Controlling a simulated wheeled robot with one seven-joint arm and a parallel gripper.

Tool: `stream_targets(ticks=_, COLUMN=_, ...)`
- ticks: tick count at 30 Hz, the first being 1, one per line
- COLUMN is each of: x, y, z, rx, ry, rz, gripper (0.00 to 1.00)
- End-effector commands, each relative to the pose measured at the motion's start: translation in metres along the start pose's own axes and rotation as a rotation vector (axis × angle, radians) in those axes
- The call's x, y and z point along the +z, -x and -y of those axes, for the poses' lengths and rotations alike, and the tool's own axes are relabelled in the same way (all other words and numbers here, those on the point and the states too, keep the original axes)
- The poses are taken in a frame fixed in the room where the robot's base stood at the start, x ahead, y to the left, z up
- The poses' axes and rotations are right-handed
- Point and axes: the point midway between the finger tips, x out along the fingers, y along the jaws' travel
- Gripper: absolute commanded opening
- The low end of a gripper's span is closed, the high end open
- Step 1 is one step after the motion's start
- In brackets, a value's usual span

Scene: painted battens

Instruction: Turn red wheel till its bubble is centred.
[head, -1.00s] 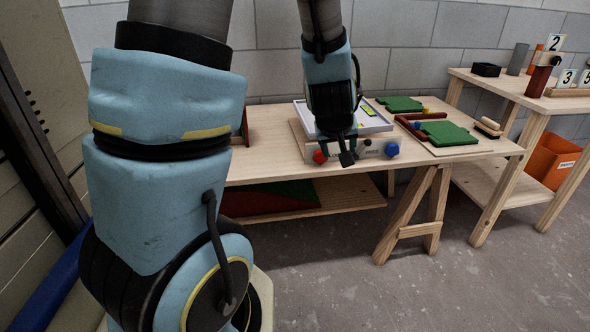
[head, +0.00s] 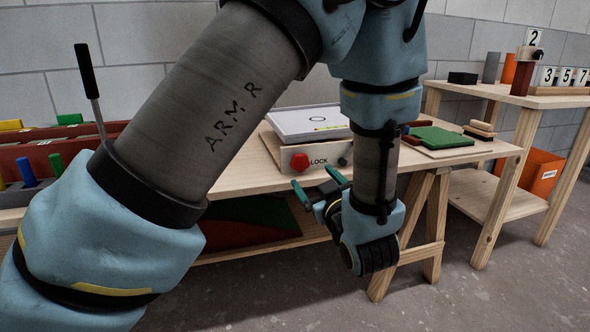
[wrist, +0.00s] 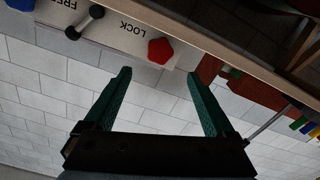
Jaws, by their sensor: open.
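The red wheel (head: 300,162) is on the left of the pale front face of a levelling box (head: 322,153), beside the word LOCK. It also shows in the wrist view (wrist: 160,51), just beyond and between my fingertips. My gripper (head: 312,175) is open and empty, its teal fingers pointing at the box front; the wrist view shows both fingers (wrist: 158,73) apart from the wheel. A yellow-green vial (head: 328,128) lies on the grey top plate (head: 295,122); its bubble is too small to make out.
A black lever (wrist: 84,22) sits between LOCK and FREE. A blue knob (wrist: 18,4) is beyond it, hidden in the head view. A green board (head: 440,137) lies right of the box. Free floor lies before the table.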

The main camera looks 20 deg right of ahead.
Motion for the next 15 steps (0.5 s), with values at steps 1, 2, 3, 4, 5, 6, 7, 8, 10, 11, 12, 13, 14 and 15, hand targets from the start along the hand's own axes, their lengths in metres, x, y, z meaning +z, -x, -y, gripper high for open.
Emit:
stream_targets(ticks=1, x=0.000, y=-0.010, z=0.001, rx=-0.004, ry=0.002, rz=-0.002, gripper=0.89)
stream_targets(ticks=2, x=0.000, y=-0.016, z=0.001, rx=-0.004, ry=0.002, rz=-0.002, gripper=0.89)
stream_targets(ticks=3, x=0.000, y=-0.024, z=0.001, rx=-0.004, ry=0.002, rz=-0.002, gripper=0.89)
stream_targets(ticks=4, x=0.000, y=-0.029, z=0.002, rx=-0.005, ry=0.002, rz=-0.002, gripper=0.89)
stream_targets(ticks=5, x=0.000, y=-0.035, z=0.001, rx=-0.004, ry=0.002, rz=-0.001, gripper=0.89)
stream_targets(ticks=6, x=0.000, y=-0.043, z=0.002, rx=-0.004, ry=0.002, rz=-0.001, gripper=0.89)
stream_targets(ticks=7, x=0.000, y=-0.049, z=0.001, rx=-0.003, ry=0.002, rz=-0.002, gripper=0.89)
stream_targets(ticks=8, x=0.001, y=-0.054, z=0.002, rx=-0.004, ry=0.001, rz=-0.001, gripper=0.89)
stream_targets(ticks=10, x=0.001, y=-0.065, z=0.001, rx=-0.002, ry=0.001, rz=0.000, gripper=0.89)
stream_targets(ticks=11, x=0.000, y=-0.069, z=0.001, rx=-0.003, ry=0.000, rz=-0.001, gripper=0.89)
stream_targets(ticks=12, x=0.001, y=-0.074, z=0.001, rx=-0.003, ry=0.000, rz=0.000, gripper=0.89)
stream_targets(ticks=13, x=0.001, y=-0.078, z=0.001, rx=-0.002, ry=0.001, rz=0.001, gripper=0.89)
stream_targets(ticks=14, x=0.001, y=-0.081, z=0.001, rx=-0.001, ry=0.001, rz=0.001, gripper=0.89)
stream_targets(ticks=15, x=0.001, y=-0.084, z=0.001, rx=-0.001, ry=0.001, rz=0.001, gripper=0.89)
